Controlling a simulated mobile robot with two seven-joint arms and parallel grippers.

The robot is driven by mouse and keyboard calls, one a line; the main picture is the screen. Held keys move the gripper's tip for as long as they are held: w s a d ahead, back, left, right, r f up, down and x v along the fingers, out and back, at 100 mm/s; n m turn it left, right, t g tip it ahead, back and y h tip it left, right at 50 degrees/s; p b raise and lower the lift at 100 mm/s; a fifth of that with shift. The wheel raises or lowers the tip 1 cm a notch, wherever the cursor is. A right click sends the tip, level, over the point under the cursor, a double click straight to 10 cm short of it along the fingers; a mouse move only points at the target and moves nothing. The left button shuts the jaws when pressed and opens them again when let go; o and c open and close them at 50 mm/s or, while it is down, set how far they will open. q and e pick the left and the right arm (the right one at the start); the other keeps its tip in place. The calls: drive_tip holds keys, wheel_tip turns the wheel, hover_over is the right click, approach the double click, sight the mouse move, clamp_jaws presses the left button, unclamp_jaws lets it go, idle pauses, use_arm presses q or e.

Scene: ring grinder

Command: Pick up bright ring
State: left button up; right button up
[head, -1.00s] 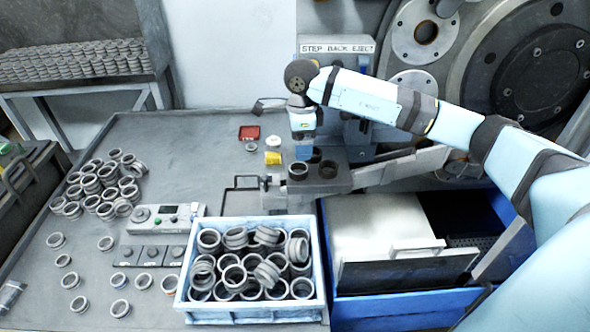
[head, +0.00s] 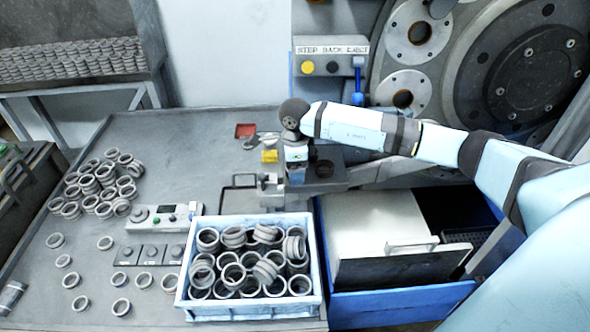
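My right arm comes in from the right, and its gripper (head: 296,177) points down over the small dark fixture (head: 335,181) in front of the machine. Its fingertips are small and partly merged with the fixture, so I cannot see whether they hold a ring. A dark ring (head: 323,168) sits on the fixture just right of the gripper. Lighter metal rings lie loose on the table, such as the ring (head: 121,307) at the front and the ring (head: 105,243) farther back. No single ring stands out clearly as the bright one. My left gripper is out of view.
A light blue crate (head: 250,312) full of rings stands front centre. A ring pile (head: 95,190) lies at left, beside a control box (head: 158,218). A blue bin (head: 400,303) with a white panel is at right. A button panel (head: 331,62) is behind.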

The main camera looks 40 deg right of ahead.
drive_tip(key=c, duration=0.9)
drive_tip(key=shift+o, duration=0.2)
drive_tip(key=shift+r, duration=0.1)
wheel_tip(320, 180, up, 19)
drive_tip(key=b, duration=0.3)
drive_tip(key=s+a, duration=0.7)
drive_tip(key=s, duration=0.5)
drive_tip(key=shift+a+r, duration=0.15)
drive_tip(key=shift+r, duration=0.25)
